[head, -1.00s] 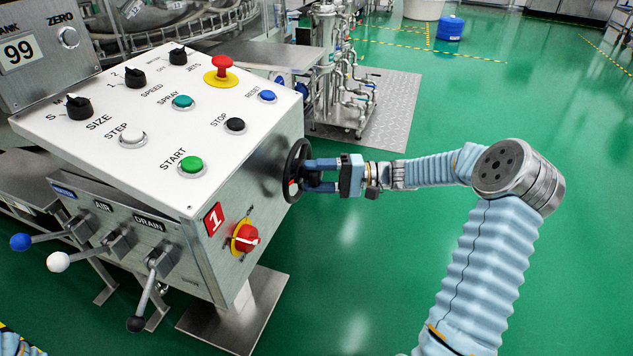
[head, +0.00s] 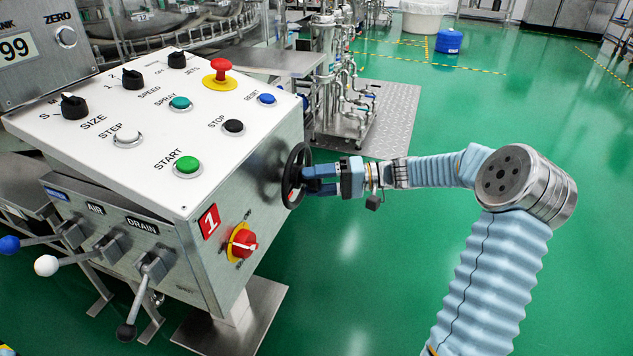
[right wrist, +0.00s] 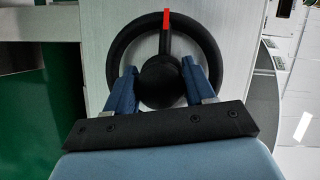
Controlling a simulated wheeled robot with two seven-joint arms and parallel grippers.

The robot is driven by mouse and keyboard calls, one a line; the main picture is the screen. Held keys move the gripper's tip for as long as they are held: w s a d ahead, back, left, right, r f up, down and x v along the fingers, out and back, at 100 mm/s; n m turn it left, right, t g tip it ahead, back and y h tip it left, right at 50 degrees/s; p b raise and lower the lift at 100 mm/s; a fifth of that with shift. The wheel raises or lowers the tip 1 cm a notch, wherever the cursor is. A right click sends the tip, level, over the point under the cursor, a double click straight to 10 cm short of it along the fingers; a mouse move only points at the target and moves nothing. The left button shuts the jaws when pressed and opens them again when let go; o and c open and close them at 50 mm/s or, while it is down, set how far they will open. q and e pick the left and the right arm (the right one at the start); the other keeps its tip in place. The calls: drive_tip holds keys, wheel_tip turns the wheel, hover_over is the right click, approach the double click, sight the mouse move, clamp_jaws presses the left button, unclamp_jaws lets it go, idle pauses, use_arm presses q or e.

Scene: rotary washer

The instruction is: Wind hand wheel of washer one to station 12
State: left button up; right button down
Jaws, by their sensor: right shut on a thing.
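The black hand wheel (head: 295,176) is on the right side of the washer's control box, which carries a red "1" plate (head: 209,221). My right gripper (head: 309,180) is at the wheel. In the right wrist view the hand wheel (right wrist: 117,48) shows as a ring with a round hub and one spoke with a red mark (right wrist: 167,20) at the picture's top. My right gripper's blue fingers (right wrist: 160,82) stand on both sides of the hub, shut on it. The display (head: 15,49) at the left reads 99, its label partly cut off. My left gripper is out of view.
A red rotary switch (head: 244,242) sits below the wheel. The box top carries several knobs and buttons, with a red emergency button (head: 221,69). Several levers, one white-tipped (head: 47,265), project at the front left. Green floor (head: 370,260) is open to the right.

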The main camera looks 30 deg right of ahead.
drive_tip(key=shift+s+f, duration=0.1)
drive_tip(key=shift+f, duration=0.05)
drive_tip(key=shift+c, duration=2.4)
unclamp_jaws()
drive_tip(key=v, duration=1.3)
drive_tip(key=shift+d+p, duration=0.35)
drive_tip(key=shift+d, duration=0.05)
